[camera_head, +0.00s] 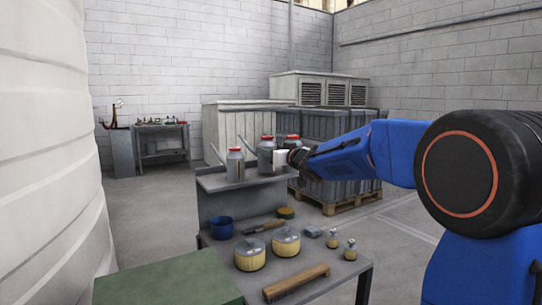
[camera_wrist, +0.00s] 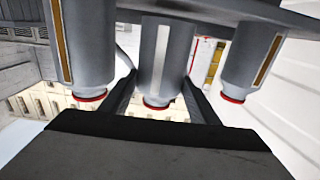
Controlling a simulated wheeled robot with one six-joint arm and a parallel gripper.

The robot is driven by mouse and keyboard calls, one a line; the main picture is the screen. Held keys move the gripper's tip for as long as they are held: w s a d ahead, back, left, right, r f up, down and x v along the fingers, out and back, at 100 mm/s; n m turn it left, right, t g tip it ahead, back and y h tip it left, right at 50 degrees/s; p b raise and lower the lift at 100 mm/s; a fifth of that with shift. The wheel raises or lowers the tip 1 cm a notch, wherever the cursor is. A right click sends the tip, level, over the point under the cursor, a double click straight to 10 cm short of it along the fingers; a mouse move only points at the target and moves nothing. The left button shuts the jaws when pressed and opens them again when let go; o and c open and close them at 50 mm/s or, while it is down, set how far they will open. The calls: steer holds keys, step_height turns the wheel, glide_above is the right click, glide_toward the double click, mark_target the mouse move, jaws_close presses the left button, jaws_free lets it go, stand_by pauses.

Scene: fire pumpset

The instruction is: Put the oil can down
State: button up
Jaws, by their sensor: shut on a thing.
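Three grey oil cans with red caps are at the raised shelf (camera_head: 212,182) of the workbench. My gripper (camera_head: 282,158) reaches in from the right and is shut on the middle oil can (camera_head: 265,158). In the wrist view, which is upside down, this can (camera_wrist: 162,55) has a pale stripe and sits between the two fingers (camera_wrist: 160,82). Its base is close to the shelf; I cannot tell whether it touches. Another can (camera_head: 235,166) stands at its left, and a third (camera_head: 292,140) is partly hidden behind. Both neighbours show brown stripes in the wrist view.
A green box top (camera_head: 168,282) is in front. A large white tank (camera_head: 45,150) stands at left.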

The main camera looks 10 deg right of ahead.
steer(key=shift+f, duration=0.75)
steer(key=shift+f, duration=0.1)
steer(key=o, duration=1.3)
